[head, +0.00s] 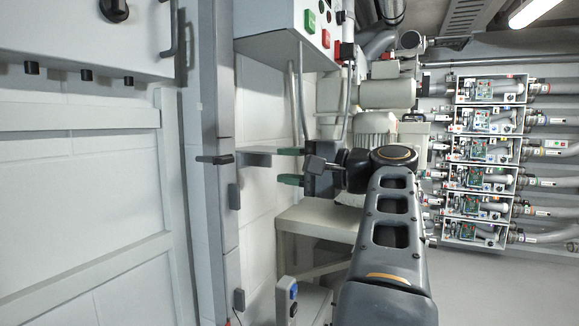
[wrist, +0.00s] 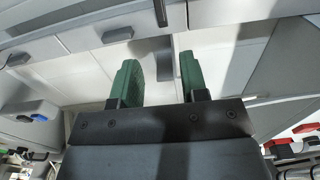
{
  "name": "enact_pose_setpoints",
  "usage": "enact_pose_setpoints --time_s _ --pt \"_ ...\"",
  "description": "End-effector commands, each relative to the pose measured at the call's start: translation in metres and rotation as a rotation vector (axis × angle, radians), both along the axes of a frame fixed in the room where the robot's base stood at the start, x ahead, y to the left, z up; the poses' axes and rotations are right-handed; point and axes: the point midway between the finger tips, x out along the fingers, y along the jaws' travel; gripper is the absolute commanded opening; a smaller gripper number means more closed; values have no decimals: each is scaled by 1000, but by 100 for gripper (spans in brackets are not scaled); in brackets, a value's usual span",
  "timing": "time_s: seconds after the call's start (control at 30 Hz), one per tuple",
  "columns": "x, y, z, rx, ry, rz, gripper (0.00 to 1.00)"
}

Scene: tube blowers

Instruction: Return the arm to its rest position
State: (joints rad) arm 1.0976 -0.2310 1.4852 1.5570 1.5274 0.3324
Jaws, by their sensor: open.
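My gripper (head: 290,165) shows in the middle of the head view at the end of my dark grey arm. Its two green fingers point left, apart from each other, with nothing between them. In the wrist view my gripper (wrist: 164,82) also shows with its green fingers spread and empty. A pale wall panel lies beyond the fingertips. The fingers appear close to a grey bracket (head: 255,157) on the post; I cannot tell whether they touch it.
A control box (head: 285,45) with green and red buttons hangs above my gripper. A grey post (head: 217,190) stands to its left. A pale bench (head: 318,222) lies below. A rack of tube units (head: 485,150) stands at the right, with open floor (head: 500,280) below it.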

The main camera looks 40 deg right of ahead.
Motion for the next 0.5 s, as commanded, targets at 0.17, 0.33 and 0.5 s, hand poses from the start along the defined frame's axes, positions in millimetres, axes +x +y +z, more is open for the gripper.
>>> enact_pose_setpoints --time_s 0.17,0.33,0.5 --pt "0 0 0 0 0 0 40" --pt "0 0 0 0 0 0 40" --pt "4 -8 -5 -40 4 -44 40"
